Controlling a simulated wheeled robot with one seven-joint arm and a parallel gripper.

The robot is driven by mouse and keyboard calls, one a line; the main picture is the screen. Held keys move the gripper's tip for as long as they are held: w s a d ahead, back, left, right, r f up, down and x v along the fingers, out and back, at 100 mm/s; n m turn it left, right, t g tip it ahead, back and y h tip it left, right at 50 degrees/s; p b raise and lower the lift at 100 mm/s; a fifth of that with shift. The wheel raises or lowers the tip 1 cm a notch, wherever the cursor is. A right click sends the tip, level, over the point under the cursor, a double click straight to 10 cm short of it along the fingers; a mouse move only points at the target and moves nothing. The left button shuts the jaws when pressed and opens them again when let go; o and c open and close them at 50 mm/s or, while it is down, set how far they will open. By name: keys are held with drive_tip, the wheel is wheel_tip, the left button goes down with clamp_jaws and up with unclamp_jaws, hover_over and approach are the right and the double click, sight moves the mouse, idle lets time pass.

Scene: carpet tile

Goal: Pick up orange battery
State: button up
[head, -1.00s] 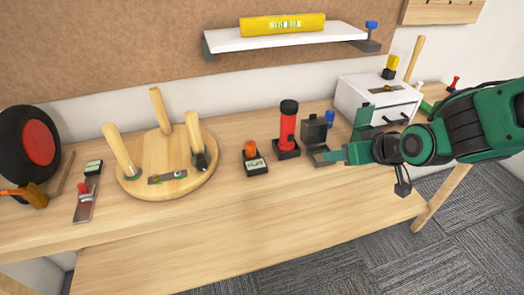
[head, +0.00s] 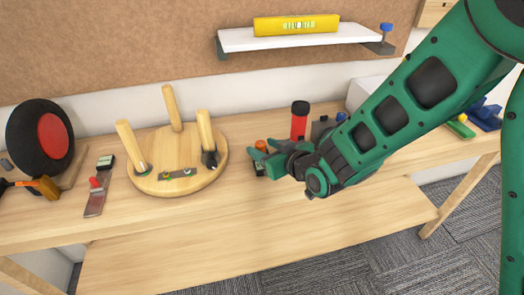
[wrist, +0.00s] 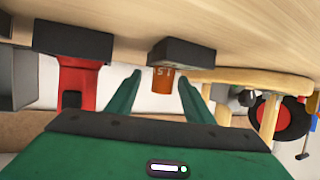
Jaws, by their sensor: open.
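The orange battery (head: 261,145) stands upright in a small black base on the workbench, mostly hidden behind my gripper in the head view. In the upside-down wrist view, the orange battery (wrist: 162,82) sticks out of its black base (wrist: 182,52). My gripper (head: 257,161) is open beside the base. In the wrist view the two green fingers of my gripper (wrist: 160,80) appear on either side of the battery, with gaps to it. I cannot tell how far the battery lies between them in depth.
A red flashlight (head: 299,122) stands in a black base close to the battery, on its right. A round wooden stool top with upturned legs (head: 165,187) lies to the left. A shelf (head: 290,38) with a yellow level (head: 296,25) is above. The bench front is clear.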

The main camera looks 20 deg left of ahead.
drive_tip(key=shift+x, duration=2.75)
drive_tip(key=shift+s+a+r, duration=0.1)
clamp_jaws()
